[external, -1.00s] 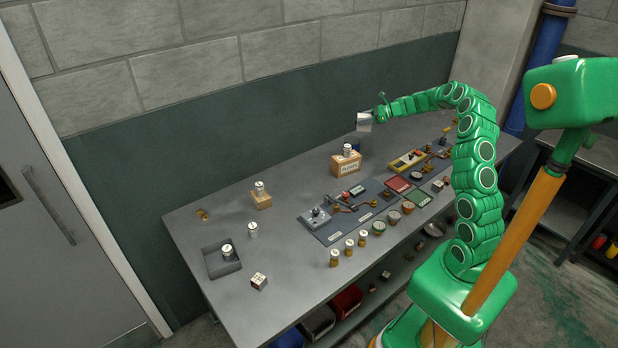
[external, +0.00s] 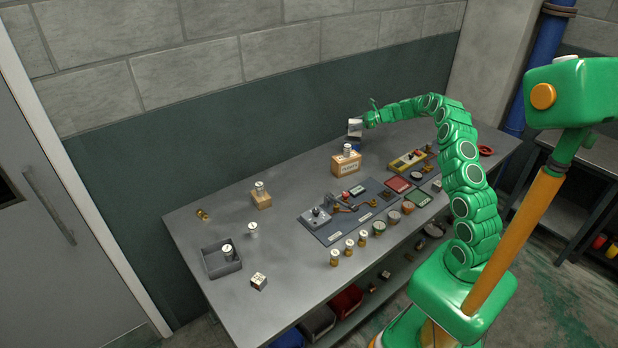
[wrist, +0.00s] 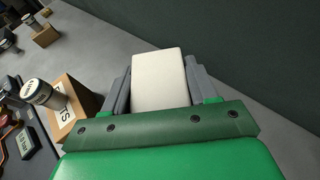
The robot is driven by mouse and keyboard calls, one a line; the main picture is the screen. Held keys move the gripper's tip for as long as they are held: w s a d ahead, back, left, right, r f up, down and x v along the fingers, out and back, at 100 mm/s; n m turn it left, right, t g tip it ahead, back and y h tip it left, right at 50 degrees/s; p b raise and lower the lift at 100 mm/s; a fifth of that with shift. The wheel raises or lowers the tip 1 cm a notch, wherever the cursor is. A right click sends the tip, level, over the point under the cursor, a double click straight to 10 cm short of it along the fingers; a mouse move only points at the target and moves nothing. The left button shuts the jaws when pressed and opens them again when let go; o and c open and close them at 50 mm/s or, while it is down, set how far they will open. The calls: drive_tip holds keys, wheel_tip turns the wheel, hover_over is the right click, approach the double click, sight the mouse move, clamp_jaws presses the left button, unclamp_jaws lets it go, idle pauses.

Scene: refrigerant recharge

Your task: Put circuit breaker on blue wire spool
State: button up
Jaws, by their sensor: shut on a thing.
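My gripper (external: 362,121) is shut on the circuit breaker (external: 355,127), a pale block held above the back of the bench, behind the wooden box. In the wrist view the circuit breaker (wrist: 160,80) is a cream-white block between the two grey fingers. I cannot make out the blue wire spool for sure; the spot just behind the wooden box is largely covered by the circuit breaker, and the wrist view does not show the spool.
A wooden box (external: 346,165) with a white-topped can (external: 347,150) on it stands just in front; it also shows in the wrist view (wrist: 72,106). A grey tray (external: 222,262) and several small cans lie farther left. The back left of the bench is fairly clear.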

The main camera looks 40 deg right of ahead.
drive_tip(key=shift+w+f, duration=0.25)
drive_tip(key=shift+f, duration=1.55)
drive_tip(key=o, duration=1.2)
drive_tip(key=shift+f, duration=0.1)
